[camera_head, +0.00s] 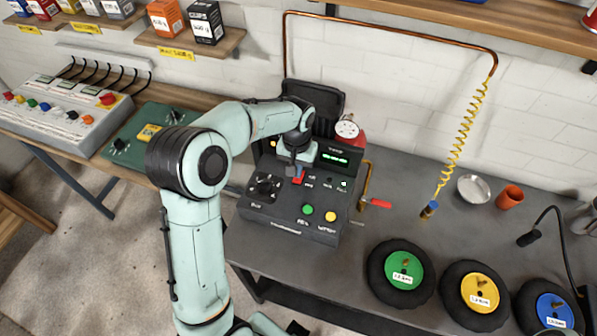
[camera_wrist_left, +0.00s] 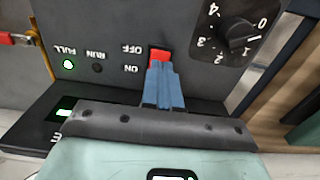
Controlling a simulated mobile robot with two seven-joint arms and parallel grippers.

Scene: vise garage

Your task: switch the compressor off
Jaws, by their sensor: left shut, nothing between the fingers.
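The compressor (camera_head: 285,205) is a dark box on the grey bench, with a control panel facing up. Its red switch (camera_head: 299,177) also shows in the left wrist view (camera_wrist_left: 160,54), beside the OFF and ON labels, with its red part level with OFF. My left gripper (camera_head: 292,170) is shut and empty, right at the switch. Its blue fingertips (camera_wrist_left: 161,66) cover part of the switch; I cannot tell whether they touch it. The FULL lamp (camera_wrist_left: 67,64) glows green, and the RUN lamp (camera_wrist_left: 97,67) is dark. My right gripper is not in view.
A numbered dial (camera_wrist_left: 236,36) sits beside the switch. Green (camera_head: 308,210) and yellow (camera_head: 330,216) buttons lie on the front of the panel. A red-handled valve (camera_head: 377,203) stands to the right. Wheels with green, yellow and blue hubs (camera_head: 403,270) occupy the bench's right front.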

